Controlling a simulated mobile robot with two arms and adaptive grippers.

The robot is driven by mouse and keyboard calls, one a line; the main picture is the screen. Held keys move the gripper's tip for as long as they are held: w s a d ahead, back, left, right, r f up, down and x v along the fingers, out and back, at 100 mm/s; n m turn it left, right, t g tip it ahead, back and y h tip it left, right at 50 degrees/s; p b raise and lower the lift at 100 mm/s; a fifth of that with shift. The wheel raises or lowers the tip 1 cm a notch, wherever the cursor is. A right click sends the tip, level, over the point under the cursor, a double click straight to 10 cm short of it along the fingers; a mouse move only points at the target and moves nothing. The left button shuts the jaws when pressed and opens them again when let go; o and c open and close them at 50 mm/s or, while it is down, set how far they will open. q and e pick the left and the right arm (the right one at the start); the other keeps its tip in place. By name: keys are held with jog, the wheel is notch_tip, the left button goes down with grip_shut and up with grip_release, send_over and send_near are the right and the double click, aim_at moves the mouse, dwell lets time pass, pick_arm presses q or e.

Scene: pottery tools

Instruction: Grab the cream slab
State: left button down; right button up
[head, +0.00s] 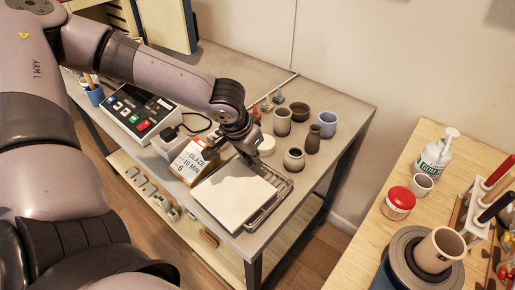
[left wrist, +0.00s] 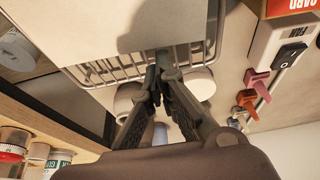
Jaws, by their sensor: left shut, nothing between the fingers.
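The cream slab (head: 233,195) lies flat on a wire rack (head: 284,190) near the front corner of the grey table. In the left wrist view the cream slab (left wrist: 85,25) fills the upper left, with a dark shadow across its edge. My left gripper (head: 250,161) is at the slab's back edge, by the rack's end. In the left wrist view its fingertips (left wrist: 158,78) are together and empty, close to the rack wires (left wrist: 195,52) and the slab's edge. I cannot tell whether they touch. My right gripper is in neither view.
A glaze card box (head: 193,161) stands left of the slab. Several cups and vases, such as a brown vase (head: 312,139), stand behind it. A control box (head: 133,111) is farther left. A wooden bench (head: 345,262) with jars stands at the right, across a gap.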

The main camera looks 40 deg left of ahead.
pick_arm(q)
jog(key=shift+w, duration=0.1)
jog(key=shift+s+a, duration=0.1)
jog(key=shift+s, duration=1.2)
